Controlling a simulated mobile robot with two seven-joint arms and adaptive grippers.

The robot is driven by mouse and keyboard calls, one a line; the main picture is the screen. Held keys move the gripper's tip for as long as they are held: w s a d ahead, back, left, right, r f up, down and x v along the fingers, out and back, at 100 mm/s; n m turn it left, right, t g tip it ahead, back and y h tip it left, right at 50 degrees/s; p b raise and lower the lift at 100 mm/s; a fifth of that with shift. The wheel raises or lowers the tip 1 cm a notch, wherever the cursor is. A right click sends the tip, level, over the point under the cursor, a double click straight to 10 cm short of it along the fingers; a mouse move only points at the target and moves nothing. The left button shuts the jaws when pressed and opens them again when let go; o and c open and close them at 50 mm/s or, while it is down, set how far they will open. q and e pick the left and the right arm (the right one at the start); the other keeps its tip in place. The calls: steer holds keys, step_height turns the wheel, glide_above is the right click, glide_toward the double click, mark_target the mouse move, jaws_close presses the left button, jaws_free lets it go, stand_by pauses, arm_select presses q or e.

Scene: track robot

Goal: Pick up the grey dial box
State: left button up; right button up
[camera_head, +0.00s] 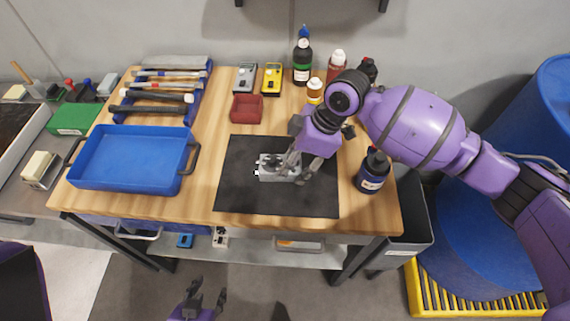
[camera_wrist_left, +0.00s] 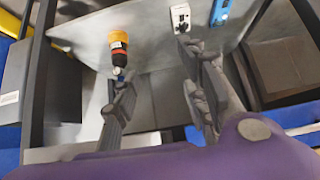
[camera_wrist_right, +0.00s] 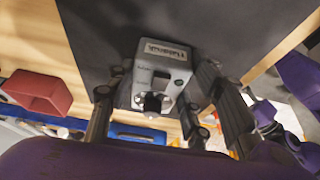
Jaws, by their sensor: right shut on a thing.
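The grey dial box (camera_head: 268,172) is on or just above the black mat (camera_head: 240,198) in the head view; I cannot tell if it touches the mat. My right gripper (camera_head: 293,168) is shut on it, coming from the right. In the right wrist view the box (camera_wrist_right: 160,62) shows a label and a dark round knob, with the fingers of my right gripper (camera_wrist_right: 160,100) on both its sides. My left gripper (camera_head: 207,291) hangs empty in front of the table, fingers apart; it also shows in the left wrist view (camera_wrist_left: 158,85).
Another grey box (camera_head: 245,77) and a yellow box (camera_head: 272,78) stand at the back, behind a red bin (camera_head: 246,108). Several bottles stand at the back right, and a dark bottle (camera_head: 373,172) right of the mat. A blue tray (camera_head: 130,158) fills the table's left.

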steer(key=shift+r, duration=0.15)
steer(key=shift+r, duration=0.2)
step_height(320, 180, up, 2)
steer(key=shift+r, duration=0.1)
steer(key=s+r+p, duration=0.1)
steer(key=s+r, duration=0.9)
steer(key=s, duration=0.4)
steer(key=shift+d+r, duration=0.1)
